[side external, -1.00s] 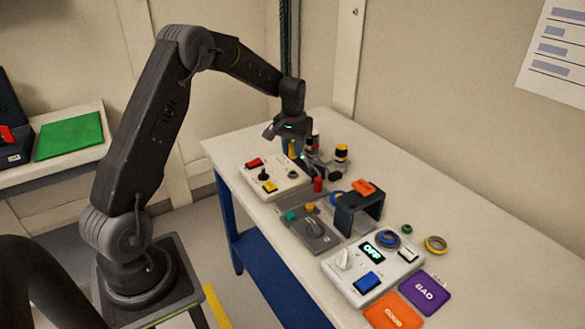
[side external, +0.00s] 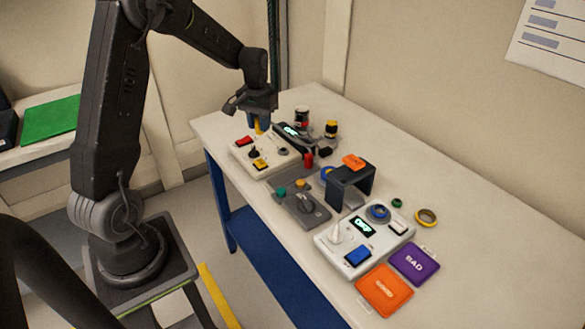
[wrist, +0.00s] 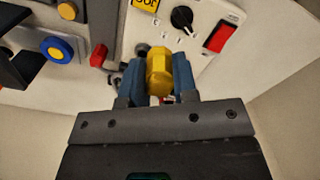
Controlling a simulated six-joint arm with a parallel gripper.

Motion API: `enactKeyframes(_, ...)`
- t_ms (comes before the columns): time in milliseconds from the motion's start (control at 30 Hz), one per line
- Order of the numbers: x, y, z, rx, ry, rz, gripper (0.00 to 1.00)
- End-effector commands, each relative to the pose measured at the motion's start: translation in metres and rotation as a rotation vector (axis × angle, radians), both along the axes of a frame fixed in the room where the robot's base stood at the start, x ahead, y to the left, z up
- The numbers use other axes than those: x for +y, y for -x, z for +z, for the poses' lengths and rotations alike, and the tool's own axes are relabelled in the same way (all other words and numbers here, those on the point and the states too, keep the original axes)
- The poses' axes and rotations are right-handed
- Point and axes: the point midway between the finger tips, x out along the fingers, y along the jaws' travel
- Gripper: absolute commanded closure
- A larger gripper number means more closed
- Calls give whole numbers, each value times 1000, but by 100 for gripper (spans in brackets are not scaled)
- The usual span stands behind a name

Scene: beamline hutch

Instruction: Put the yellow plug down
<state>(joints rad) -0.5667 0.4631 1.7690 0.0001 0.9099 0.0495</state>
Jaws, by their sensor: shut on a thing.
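The yellow plug (wrist: 159,72) is held between the two blue fingers of my gripper (wrist: 158,82) in the wrist view. In the side view the plug (side external: 258,127) shows as a small yellow piece below my gripper (side external: 259,122). My gripper is over the back part of the white control box with the red switch (side external: 245,141). The plug appears to be above the surface, but its lower end is hidden, so I cannot tell the exact gap.
A dark device with a lit display (side external: 290,130) stands just right of my gripper. The table's right side (side external: 440,190) is mostly clear.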

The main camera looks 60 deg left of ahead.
Motion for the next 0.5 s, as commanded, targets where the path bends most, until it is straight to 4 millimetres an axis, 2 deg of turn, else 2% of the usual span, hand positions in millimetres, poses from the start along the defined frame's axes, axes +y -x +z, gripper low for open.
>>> enactKeyframes(33,1,17,3,-1,0,4,100)
enactKeyframes(100,-1,37,4,-2,-1,1,100)
enactKeyframes(267,-5,68,3,0,0,-5,100)
enactKeyframes(367,-8,76,2,1,0,-8,100)
enactKeyframes(500,-22,67,-10,5,2,-14,100)
